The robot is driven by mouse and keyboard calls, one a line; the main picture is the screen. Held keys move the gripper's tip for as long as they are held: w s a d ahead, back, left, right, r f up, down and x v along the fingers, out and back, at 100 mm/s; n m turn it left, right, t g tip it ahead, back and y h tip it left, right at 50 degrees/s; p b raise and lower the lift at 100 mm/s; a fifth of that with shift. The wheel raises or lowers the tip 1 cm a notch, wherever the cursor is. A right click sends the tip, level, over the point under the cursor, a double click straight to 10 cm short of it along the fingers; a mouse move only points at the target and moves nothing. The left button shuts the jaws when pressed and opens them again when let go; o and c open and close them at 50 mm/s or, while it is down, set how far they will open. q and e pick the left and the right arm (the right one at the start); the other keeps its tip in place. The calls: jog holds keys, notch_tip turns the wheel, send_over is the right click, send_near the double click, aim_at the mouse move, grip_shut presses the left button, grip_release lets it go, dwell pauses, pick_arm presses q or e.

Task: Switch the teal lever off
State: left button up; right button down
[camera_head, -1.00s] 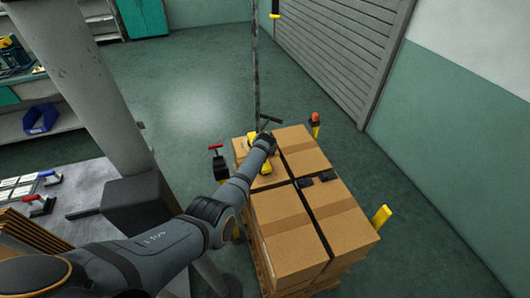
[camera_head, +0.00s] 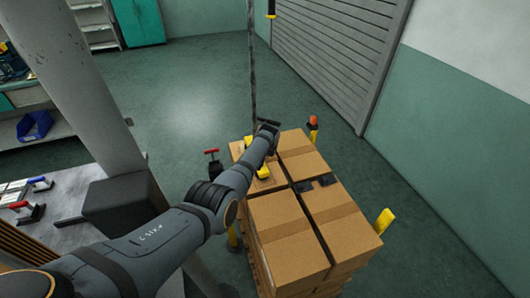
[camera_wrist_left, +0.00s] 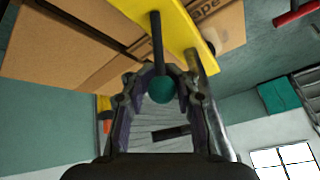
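The teal lever shows in the left wrist view as a round teal knob (camera_wrist_left: 162,90) on a dark rod. The rod stands out from a yellow plate (camera_wrist_left: 190,32). The knob is between the two fingers of my left gripper (camera_wrist_left: 162,84), with a visible gap on each side, so the gripper looks open around it. In the head view my left gripper (camera_head: 267,127) is small, at the far edge of the stacked boxes, and the teal knob cannot be made out there. My right gripper is not in view.
Strapped cardboard boxes (camera_head: 285,225) stand under and beside my left forearm. A red-handled lever (camera_head: 211,152) is left of them. An orange-topped post (camera_head: 313,122) and a yellow post (camera_head: 384,222) stand at their right. Open floor (camera_head: 190,90) lies beyond.

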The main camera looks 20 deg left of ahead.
pick_arm(q)
jog(key=o, duration=0.4)
jog(key=shift+s+r, duration=0.1)
jog(key=shift+c, duration=0.2)
jog(key=v, duration=1.1)
jog(key=shift+s+r, duration=0.25)
jog(key=shift+r, duration=0.05)
jog(key=shift+d, duration=0.15)
